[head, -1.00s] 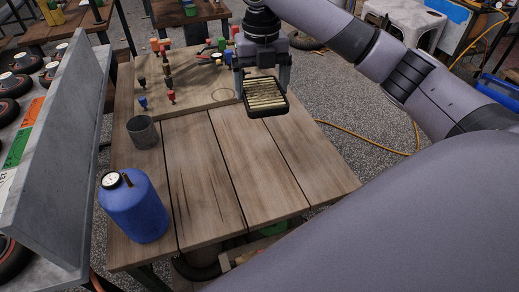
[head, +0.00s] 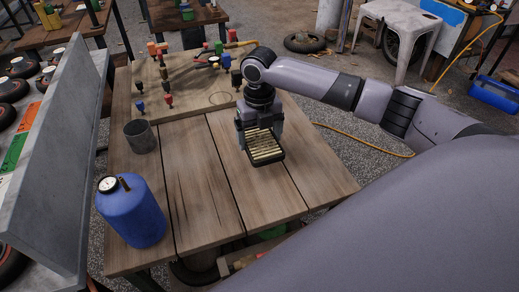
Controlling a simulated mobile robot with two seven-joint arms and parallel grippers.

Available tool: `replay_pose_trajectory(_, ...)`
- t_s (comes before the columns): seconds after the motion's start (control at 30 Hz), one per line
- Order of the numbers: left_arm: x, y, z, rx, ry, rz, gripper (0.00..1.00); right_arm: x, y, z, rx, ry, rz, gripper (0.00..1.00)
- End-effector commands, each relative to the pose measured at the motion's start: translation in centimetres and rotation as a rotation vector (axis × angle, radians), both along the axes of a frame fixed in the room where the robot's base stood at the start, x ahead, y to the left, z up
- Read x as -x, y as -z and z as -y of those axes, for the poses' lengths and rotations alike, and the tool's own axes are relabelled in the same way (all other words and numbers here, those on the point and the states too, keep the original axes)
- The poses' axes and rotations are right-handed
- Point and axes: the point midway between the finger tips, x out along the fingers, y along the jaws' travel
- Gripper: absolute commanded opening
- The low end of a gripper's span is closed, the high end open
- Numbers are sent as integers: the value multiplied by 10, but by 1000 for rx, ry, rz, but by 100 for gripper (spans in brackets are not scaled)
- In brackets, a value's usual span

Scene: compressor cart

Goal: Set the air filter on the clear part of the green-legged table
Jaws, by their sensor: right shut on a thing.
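The air filter (head: 265,147) is a flat dark-framed block with pale yellowish pleats. My right gripper (head: 262,132) points down over the wooden table and is shut on the air filter, one finger at each side. The filter is low over the clear right-hand planks of the table (head: 290,195); I cannot tell whether it touches them. My left gripper does not show. The table's legs are mostly hidden below its top.
A blue tank with a gauge (head: 132,212) stands at the table's front left, with a grey cup (head: 140,136) behind it. A board (head: 185,100) with several small coloured fittings lies at the back. A grey metal wall (head: 60,150) rises at the left.

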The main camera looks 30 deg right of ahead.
Motion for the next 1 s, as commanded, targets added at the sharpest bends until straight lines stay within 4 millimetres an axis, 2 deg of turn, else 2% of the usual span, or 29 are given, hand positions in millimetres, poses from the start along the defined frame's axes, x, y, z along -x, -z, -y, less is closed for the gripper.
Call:
replay_pose_trajectory(0.2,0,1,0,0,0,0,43,1,39,0,0,2,-3,52)
replay_pose_trajectory(0.3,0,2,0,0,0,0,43,0,50,0,0,1,-2,52)
replay_pose_trajectory(0.73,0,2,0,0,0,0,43,0,56,0,0,0,0,52)
replay_pose_trajectory(0.77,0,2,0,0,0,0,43,0,56,0,1,0,-1,96)
replay_pose_trajectory(0.8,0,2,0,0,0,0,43,0,56,0,1,0,-1,100)
replay_pose_trajectory(1.0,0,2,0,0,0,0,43,0,55,0,1,0,-1,100)
